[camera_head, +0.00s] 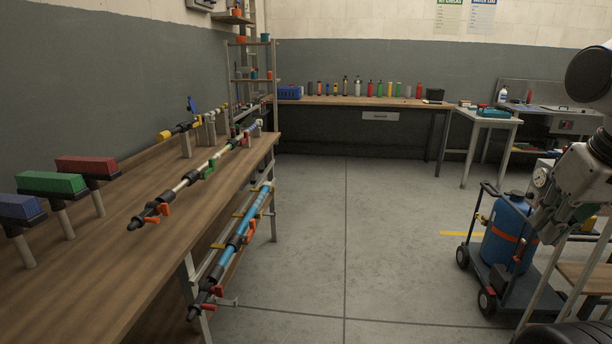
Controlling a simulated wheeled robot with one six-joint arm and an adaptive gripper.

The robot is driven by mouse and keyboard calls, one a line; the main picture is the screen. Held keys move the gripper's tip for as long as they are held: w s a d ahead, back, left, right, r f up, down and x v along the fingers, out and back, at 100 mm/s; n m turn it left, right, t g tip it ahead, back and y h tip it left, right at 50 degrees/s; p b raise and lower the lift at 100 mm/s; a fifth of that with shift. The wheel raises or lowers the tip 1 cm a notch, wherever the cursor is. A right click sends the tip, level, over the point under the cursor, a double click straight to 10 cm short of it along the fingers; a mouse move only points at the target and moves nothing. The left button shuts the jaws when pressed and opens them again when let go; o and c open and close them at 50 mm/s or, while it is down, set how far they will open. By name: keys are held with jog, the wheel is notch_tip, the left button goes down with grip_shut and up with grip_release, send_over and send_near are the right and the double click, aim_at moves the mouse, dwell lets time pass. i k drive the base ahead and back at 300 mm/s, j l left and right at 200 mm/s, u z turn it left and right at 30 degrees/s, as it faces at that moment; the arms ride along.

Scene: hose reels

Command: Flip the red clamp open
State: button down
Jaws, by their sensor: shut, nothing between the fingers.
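A red block-shaped part (86,165) sits on a dark holder on a post at the left, beyond a green one (50,183) and a blue one (18,207). Small red-orange levers also show on the pipe above the bench (165,210) and on the lower blue pipe (217,290). I cannot tell which of these is the red clamp, or whether it is open. My gripper (537,226) hangs at the right edge, far from all of them. It looks shut and empty, partly lost against the blue tank behind it.
The wooden bench (120,275) runs along the left wall. A cart (490,262) with a blue tank (507,232) stands at the right. A back bench (340,101) holds a row of bottles. The middle floor (370,230) is clear.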

aim_at(246, 139)
jog(key=i+l, duration=0.1)
jog(key=i, duration=1.15)
jog(key=i+l+u, duration=0.15)
jog(key=i+u, duration=0.3)
jog(key=i+l+u, duration=0.25)
jog(key=i+u, duration=0.15)
jog(key=i+l+u, duration=0.75)
jog(key=l, duration=0.15)
